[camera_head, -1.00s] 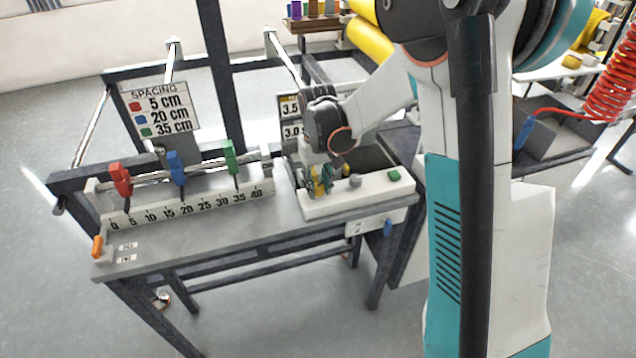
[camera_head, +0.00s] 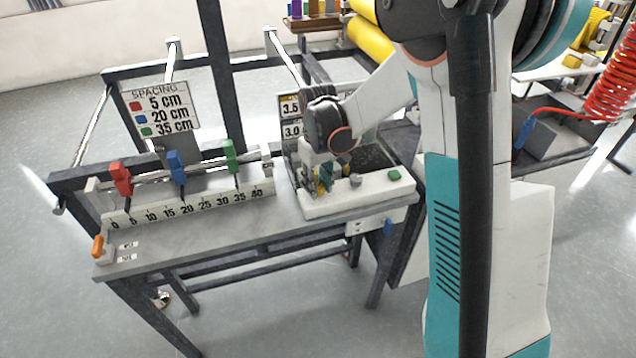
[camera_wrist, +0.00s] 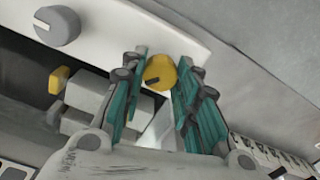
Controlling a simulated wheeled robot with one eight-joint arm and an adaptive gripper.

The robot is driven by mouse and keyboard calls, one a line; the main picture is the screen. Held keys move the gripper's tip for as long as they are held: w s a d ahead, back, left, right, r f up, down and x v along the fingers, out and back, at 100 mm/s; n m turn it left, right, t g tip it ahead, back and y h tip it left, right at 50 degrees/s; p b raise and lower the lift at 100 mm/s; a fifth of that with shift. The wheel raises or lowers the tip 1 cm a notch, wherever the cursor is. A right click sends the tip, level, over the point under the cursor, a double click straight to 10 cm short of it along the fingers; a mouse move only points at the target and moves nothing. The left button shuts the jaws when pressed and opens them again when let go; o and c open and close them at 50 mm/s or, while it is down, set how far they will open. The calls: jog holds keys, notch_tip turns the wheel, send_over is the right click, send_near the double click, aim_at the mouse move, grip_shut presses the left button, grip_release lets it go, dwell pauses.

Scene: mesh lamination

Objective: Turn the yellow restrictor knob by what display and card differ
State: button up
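The yellow restrictor knob (camera_wrist: 160,72) has a dark pointer mark and sits on a white panel (camera_wrist: 115,18). In the wrist view my gripper (camera_wrist: 163,58) has its teal-lined fingers on both sides of the knob, closed to about its width, apparently gripping it. In the head view my gripper (camera_head: 322,182) is low over the white panel (camera_head: 345,195), and the knob is mostly hidden by the fingers. Behind it, an upper plate (camera_head: 290,105) reads 3.5 and a lower plate (camera_head: 291,131) reads 3.0; both are partly covered by my arm.
A grey knob (camera_head: 356,181) and a green button (camera_head: 394,174) sit right of my gripper on the panel. To the left stand a numbered scale (camera_head: 190,204) with red, blue and green clamps and a spacing sign (camera_head: 158,110). The table front is clear.

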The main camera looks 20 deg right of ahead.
aim_at(318, 185)
jog(key=o, duration=0.3)
notch_tip(318, 185, up, 12)
dwell(0.6)
dwell(0.3)
jog(key=s+r+m+t, duration=0.1)
jog(key=s+r+t, duration=0.15)
jog(key=s, duration=0.35)
jog(key=s+r+t, duration=0.1)
jog(key=s+r, duration=0.3)
jog(key=s, duration=0.2)
jog(key=s+t, duration=0.1)
jog(key=s, duration=0.3)
jog(key=s+f+m+t, duration=0.1)
jog(key=s, duration=0.2)
jog(key=s+t, duration=0.1)
jog(key=s, duration=0.3)
jog(key=shift+s+f+m+t, duration=0.15)
jog(key=shift+s+m+t, duration=0.15)
jog(key=shift+m+t, duration=0.1)
